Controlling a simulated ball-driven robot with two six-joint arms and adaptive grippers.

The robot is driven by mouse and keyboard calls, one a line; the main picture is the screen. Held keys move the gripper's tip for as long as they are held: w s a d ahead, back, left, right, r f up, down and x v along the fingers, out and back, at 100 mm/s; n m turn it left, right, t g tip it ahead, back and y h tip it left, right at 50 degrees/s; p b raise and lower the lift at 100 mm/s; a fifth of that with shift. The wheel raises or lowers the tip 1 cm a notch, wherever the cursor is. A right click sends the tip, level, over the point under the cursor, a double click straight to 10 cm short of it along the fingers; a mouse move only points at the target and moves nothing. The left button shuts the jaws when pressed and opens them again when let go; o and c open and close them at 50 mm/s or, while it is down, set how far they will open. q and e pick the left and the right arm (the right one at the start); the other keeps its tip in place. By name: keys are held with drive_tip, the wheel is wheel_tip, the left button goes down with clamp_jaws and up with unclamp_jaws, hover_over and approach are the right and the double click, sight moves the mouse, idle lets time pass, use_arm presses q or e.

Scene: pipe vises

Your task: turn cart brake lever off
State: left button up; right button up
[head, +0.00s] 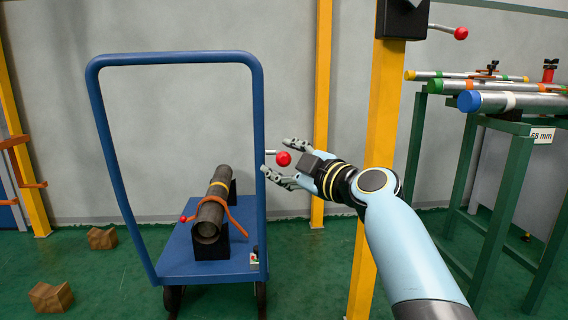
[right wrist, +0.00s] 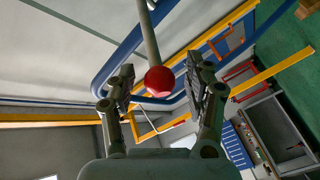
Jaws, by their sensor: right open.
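The cart brake lever is a thin grey rod with a red ball knob (head: 283,158), beside the right upright of the blue cart (head: 258,110) in the head view. My right gripper (head: 279,162) is open, with its fingers on either side of the red knob. In the right wrist view the red knob (right wrist: 159,81) sits between the two open fingers (right wrist: 165,90), apart from both pads, and the rod runs up from it. My left gripper is not in view.
A dark pipe (head: 211,210) with an orange strap lies on the cart deck (head: 180,262). A yellow post (head: 380,130) stands behind my right arm, with another red-knobbed lever (head: 460,33) at top. Green racks (head: 500,200) hold pipes at right. Brown crumpled blocks (head: 50,297) lie at left.

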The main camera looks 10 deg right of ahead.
clamp_jaws()
idle(0.4)
